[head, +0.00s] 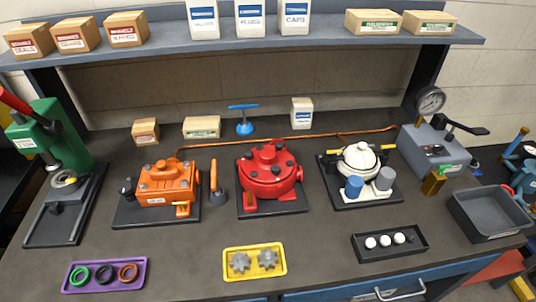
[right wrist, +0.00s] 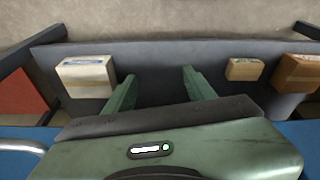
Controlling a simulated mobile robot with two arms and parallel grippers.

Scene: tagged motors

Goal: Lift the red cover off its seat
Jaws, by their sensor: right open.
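The red cover (head: 268,170) is a round red cap with dark knobs on top, in the middle of the bench in the head view. It sits on a red body on a black base plate (head: 272,206); the seat under it is hidden. My right gripper (right wrist: 153,85) shows only in the right wrist view. Its two green fingers are apart with nothing between them, facing a dark surface with cardboard boxes. My left gripper is in neither view, and the red cover is not seen in the right wrist view.
An orange motor (head: 168,182) stands left of the red one, a white motor (head: 358,162) to its right. A yellow tray (head: 228,264) with gears lies in front. A black tray (head: 362,256) and grey bin (head: 488,232) are at the right. A shelf (head: 270,52) with boxes spans the back.

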